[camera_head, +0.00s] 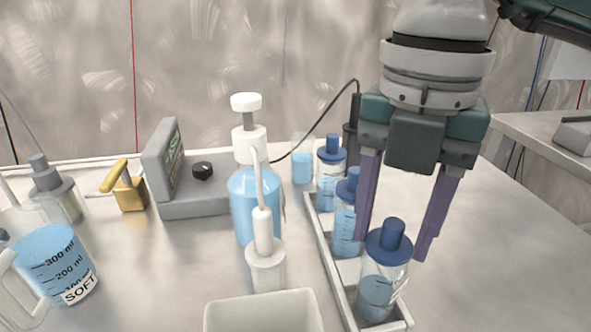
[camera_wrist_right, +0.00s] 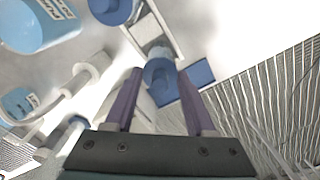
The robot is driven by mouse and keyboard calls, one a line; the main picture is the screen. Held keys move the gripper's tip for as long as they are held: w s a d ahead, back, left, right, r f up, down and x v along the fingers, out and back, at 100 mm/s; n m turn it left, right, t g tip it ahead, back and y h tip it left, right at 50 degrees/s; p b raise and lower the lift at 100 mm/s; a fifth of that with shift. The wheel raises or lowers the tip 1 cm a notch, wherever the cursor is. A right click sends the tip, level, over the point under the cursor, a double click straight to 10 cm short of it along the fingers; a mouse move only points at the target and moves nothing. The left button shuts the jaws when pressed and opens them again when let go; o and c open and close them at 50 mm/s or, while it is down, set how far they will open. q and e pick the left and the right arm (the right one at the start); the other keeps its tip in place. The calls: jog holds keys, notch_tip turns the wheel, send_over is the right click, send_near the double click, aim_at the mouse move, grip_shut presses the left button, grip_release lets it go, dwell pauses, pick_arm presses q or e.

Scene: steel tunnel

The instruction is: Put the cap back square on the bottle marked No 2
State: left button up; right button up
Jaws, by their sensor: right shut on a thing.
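Three clear bottles with blue liquid and blue stepped caps stand in a row in a pale rack (camera_head: 341,285). My right gripper (camera_head: 393,248) reaches down over the front bottle (camera_head: 377,292). Its purple fingers are on either side of that bottle's blue cap (camera_head: 391,240) and shut on it. The cap is at the bottle's mouth; I cannot tell whether it is seated square. In the right wrist view, the cap (camera_wrist_right: 160,76) sits between the fingertips. The middle bottle (camera_head: 346,218) and back bottle (camera_head: 330,168) are capped. No number is readable on them. My left gripper is not in view.
A pump bottle (camera_head: 255,200) and a white dispenser (camera_head: 265,262) stand left of the rack. A white tray (camera_head: 263,312) is at the front. A grey device (camera_head: 195,195), brass piece (camera_head: 127,188) and marked jug (camera_head: 58,262) are farther left. The table right of the rack is clear.

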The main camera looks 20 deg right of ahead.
aim_at(394, 223)
dwell(0.3)
jog(key=o, duration=1.4)
jog(key=shift+o, duration=0.4)
jog(key=shift+o, duration=0.4)
jog(key=shift+r, duration=0.15)
jog(key=shift+r+p, duration=1.1)
jog(key=shift+r, duration=0.05)
jog(key=shift+r+p, duration=1.9)
jog(key=shift+r, duration=0.4)
